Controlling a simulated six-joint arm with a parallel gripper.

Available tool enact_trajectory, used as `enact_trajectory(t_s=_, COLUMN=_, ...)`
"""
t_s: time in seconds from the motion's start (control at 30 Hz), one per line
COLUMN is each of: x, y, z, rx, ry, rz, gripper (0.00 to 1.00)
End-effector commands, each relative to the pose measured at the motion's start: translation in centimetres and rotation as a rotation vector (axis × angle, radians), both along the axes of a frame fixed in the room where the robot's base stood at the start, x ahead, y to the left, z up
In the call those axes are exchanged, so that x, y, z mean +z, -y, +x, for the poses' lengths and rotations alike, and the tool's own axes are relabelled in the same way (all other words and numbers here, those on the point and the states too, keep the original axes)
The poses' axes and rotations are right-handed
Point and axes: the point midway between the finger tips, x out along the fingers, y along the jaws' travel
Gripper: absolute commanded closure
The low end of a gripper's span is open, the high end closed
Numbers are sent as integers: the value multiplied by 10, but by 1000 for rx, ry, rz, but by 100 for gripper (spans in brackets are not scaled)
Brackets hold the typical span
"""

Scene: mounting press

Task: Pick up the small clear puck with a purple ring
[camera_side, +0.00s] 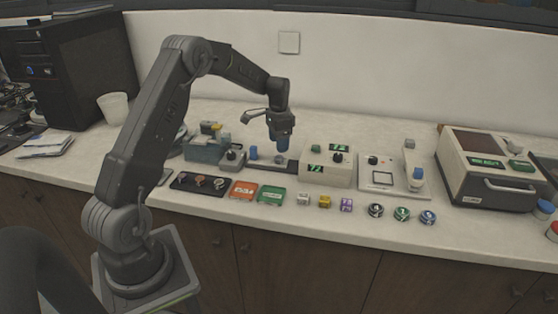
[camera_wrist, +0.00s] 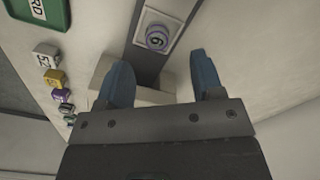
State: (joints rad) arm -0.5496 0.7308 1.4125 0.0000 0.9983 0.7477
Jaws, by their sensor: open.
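The small clear puck with a purple ring (camera_wrist: 157,38) shows in the wrist view, marked with a dark digit. It sits on a pale square plate (camera_wrist: 172,22) on a dark strip. In the side view a small puck-like thing (camera_side: 280,159) shows just under the jaws, too small to read. My gripper (camera_wrist: 160,62) has two blue fingers, spread apart with nothing between them. The puck lies just beyond the fingertips in the wrist view, apart from them. In the side view my gripper (camera_side: 282,146) points down above the dark strip.
White, yellow and purple cubes (camera_side: 346,204) stand in front, beside green (camera_side: 271,195) and orange (camera_side: 244,190) trays. A beige box with green displays (camera_side: 326,168) stands close right of my gripper. Several round jars (camera_side: 402,214) and a large press-like machine (camera_side: 490,168) are farther right.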

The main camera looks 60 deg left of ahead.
Motion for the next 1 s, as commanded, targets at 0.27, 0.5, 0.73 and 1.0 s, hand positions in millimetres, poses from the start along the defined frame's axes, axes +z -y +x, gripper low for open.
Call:
enact_trajectory(t_s=0.27, x=-31, y=3, z=-3, rx=0, ry=-3, rz=-1, gripper=39)
enact_trajectory(t_s=0.5, x=-53, y=3, z=-3, rx=1, ry=-1, rz=2, gripper=39)
enact_trajectory(t_s=0.73, x=-54, y=3, z=-3, rx=1, ry=-1, rz=2, gripper=40)
enact_trajectory(t_s=1.0, x=-54, y=3, z=-3, rx=1, ry=-1, rz=2, gripper=66)
